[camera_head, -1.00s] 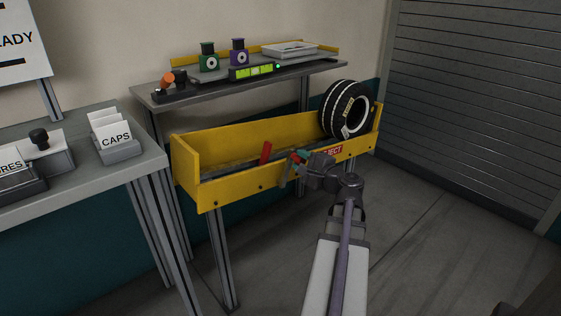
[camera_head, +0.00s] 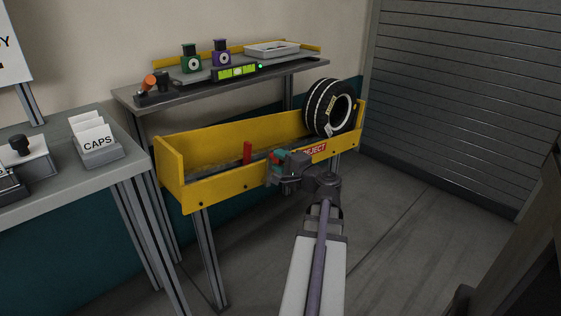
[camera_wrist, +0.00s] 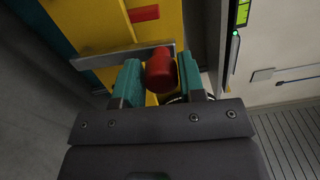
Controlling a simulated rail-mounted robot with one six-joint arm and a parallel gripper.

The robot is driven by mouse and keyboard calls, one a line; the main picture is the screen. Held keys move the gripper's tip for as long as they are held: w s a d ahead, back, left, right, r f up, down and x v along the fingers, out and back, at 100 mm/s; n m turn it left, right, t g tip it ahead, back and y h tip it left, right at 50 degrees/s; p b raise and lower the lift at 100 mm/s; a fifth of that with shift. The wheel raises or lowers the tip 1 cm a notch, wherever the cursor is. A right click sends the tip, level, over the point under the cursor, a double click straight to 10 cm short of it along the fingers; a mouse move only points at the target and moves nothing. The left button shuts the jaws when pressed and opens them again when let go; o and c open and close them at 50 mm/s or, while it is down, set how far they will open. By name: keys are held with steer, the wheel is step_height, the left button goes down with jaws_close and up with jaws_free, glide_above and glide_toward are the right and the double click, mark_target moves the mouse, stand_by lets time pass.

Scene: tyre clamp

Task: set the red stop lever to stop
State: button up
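The red stop lever is a flat grey bar with a red cylindrical knob. In the wrist view the knob (camera_wrist: 160,72) sits between my gripper's teal fingers (camera_wrist: 160,82), close to both; the bar (camera_wrist: 122,57) runs across beside it. In the head view my gripper (camera_head: 276,161) is at the front wall of the yellow trough, shut around the knob, which is mostly hidden by the fingers. A separate red upright piece (camera_head: 247,152) stands in the trough to the left of my gripper and is nearly vertical.
The yellow trough (camera_head: 214,189) carries a red REJECT label (camera_head: 315,149). A tyre (camera_head: 320,108) stands at its right end. Behind is a shelf (camera_head: 190,91) with a green and a purple device and a lit display (camera_head: 236,72). A grey table (camera_head: 60,185) is at left; floor at right is clear.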

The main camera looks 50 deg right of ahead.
steer(key=o, duration=0.4)
steer(key=shift+c, duration=0.2)
steer(key=s+a, duration=0.2)
steer(key=s, duration=0.8)
steer(key=shift+s, duration=0.35)
